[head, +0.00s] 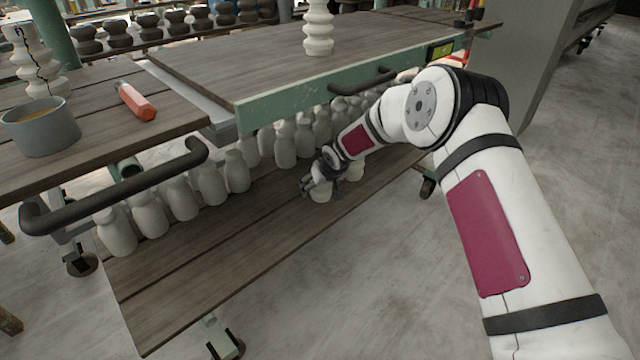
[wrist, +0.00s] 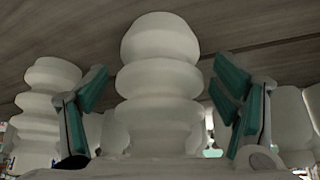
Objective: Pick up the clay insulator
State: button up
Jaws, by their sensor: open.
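In the wrist view a pale, ridged clay insulator (wrist: 158,85) stands between the two teal-padded fingers of my gripper (wrist: 160,92). The fingers are open, one on each side, with a visible gap on the right; whether the left finger touches cannot be told. In the head view my gripper (head: 318,186) is low over the lower shelf, at a pale piece (head: 322,194) that it partly hides. A second ridged insulator (wrist: 48,105) is just left of the left finger in the wrist view.
Several pale bottles (head: 178,196) line the lower shelf (head: 185,285) behind and left of my gripper. The upper tabletop (head: 250,65) overhangs it and carries another ridged insulator (head: 318,30). A dark handle (head: 110,190) juts out at left. The shelf's front strip is clear.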

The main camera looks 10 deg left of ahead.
jog(key=shift+r, duration=0.1)
jog(key=c, duration=1.6)
jog(key=shift+c, duration=1)
jog(key=shift+r, duration=0.15)
